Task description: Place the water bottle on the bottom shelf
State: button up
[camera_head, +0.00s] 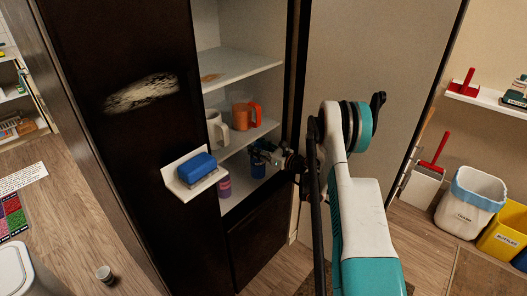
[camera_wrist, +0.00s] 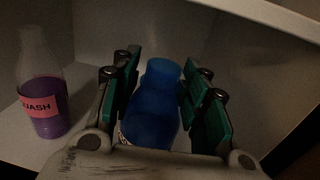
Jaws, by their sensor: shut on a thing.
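A blue water bottle (camera_wrist: 153,108) stands between the green-padded fingers of my gripper (camera_wrist: 160,95) in the wrist view. My gripper is shut on it. In the head view my gripper (camera_head: 265,155) reaches into the open cabinet, and the blue bottle (camera_head: 258,170) shows just below it, at the bottom shelf (camera_head: 238,190). The fingers and wrist hide part of the bottle. I cannot tell whether its base touches the shelf.
The shelf above holds a white mug (camera_head: 216,129) and an orange mug (camera_head: 246,114). A small ledge with a blue sponge (camera_head: 197,168) juts out at the left. The cabinet door (camera_head: 370,70) stands at the right.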

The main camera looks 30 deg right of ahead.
jog(key=shift+d+f+x, duration=0.1)
jog(key=shift+f+x, duration=0.1)
jog(key=shift+x, duration=1)
jog(key=shift+d+f+x, duration=0.1)
jog(key=shift+f+x, duration=0.1)
jog(key=shift+x, duration=1)
jog(key=shift+w, duration=0.1)
jog(key=shift+f, duration=0.6)
jog(key=o, duration=1.3)
jog(key=v, duration=1.2)
jog(key=shift+d, duration=0.1)
